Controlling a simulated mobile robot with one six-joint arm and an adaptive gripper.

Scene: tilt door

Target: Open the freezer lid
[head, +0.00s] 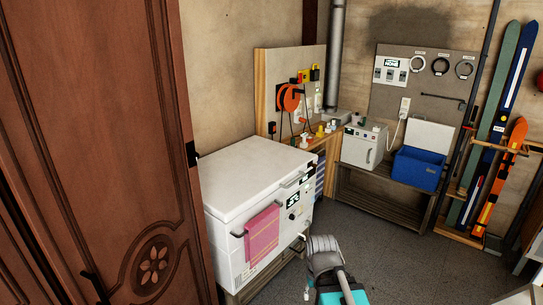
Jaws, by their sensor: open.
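The white chest freezer (225,250) stands left of centre, beside the brown door. Its white lid (255,172) lies flat and looks shut. A light handle (293,180) shows at the lid's front edge, above a small dark control panel (293,201). A pink towel (262,233) hangs from a bar on the freezer's front. Part of my grey and teal arm shows at the bottom centre, in front of the freezer's right end. I cannot make out my gripper's fingers in the head view.
A panelled brown door (95,130) fills the left side. Behind the freezer is a tool board (265,75) with orange items. A blue bin (418,168) sits on a wooden bench. Skis (500,175) lean at right. Grey floor (385,245) is clear right of my arm.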

